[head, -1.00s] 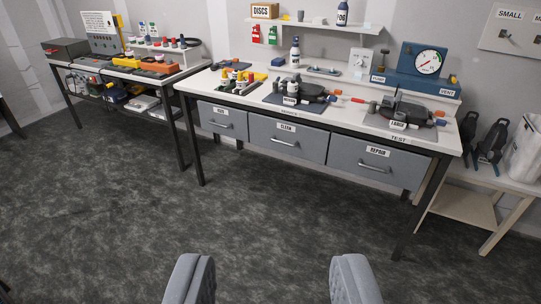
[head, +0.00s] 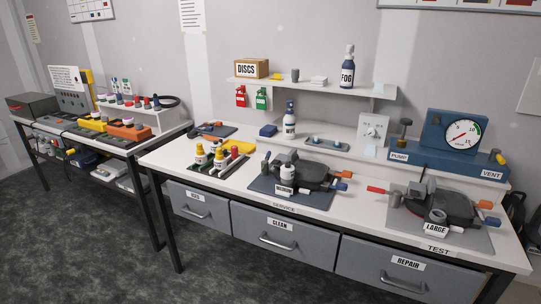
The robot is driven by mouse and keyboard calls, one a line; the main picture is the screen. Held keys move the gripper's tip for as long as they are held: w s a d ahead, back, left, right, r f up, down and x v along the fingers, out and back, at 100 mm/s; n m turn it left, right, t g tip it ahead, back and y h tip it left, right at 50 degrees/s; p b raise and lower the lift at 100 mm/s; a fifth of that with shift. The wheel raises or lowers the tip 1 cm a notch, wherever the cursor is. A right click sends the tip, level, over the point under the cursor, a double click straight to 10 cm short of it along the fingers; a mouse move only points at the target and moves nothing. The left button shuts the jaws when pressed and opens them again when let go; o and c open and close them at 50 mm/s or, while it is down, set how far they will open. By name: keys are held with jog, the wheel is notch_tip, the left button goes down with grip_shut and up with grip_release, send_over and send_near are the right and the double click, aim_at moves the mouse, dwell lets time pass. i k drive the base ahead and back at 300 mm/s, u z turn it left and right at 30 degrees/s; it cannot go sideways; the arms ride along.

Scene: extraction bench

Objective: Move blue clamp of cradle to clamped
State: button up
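Two dark cradles stand on the white bench. The left cradle (head: 312,173) sits on a dark blue mat, with a blue clamp tip (head: 339,187) and an orange tip (head: 346,174) at its right side. The right cradle (head: 455,205), labelled LARGE, sits on a grey mat, with a blue clamp tip (head: 493,221) and an orange tip (head: 484,205) at its right side. A red-tipped handle (head: 376,190) points left from it. The clamps are too small to tell whether they are clamped. My gripper is not in view.
A blue gauge unit (head: 450,150) marked PUMP and VENT stands behind the right cradle. A shelf (head: 310,87) holds a DISCS box and a FOG bottle. Grey drawers (head: 278,241) line the bench front. A second table (head: 75,135) stands left. Dark floor (head: 90,230) in front is clear.

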aim_at(265, 164)
jog(key=i, duration=2.45)
jog(key=u, duration=1.2)
jog(key=i, duration=0.7)
jog(key=z, duration=2.45)
